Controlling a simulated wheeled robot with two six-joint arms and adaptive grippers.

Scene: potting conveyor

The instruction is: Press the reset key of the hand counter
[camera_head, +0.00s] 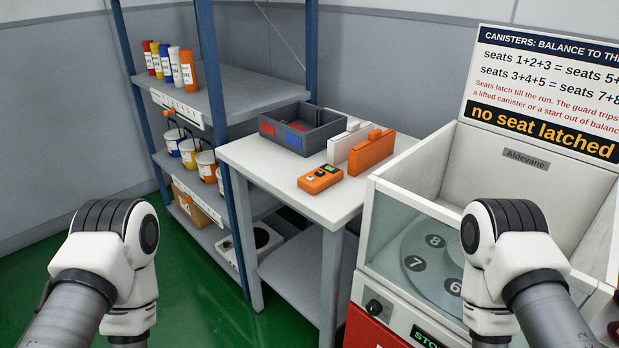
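A small orange hand-held device (320,179), which looks like the hand counter, lies on the white table (274,177) near its front edge. It has a small green display and dark and light keys on its top. Which key is the reset key is too small to tell. Parts of both my arms show at the lower left and lower right, apart from the device. Neither of my grippers shows in this view.
Behind the device stand a grey divided bin (301,128), a white case (347,140) and an orange case (371,152). A blue-post shelf (237,88) with bottles and buckets stands left. A glass-walled canister machine (410,235) stands right. The table's front left is clear.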

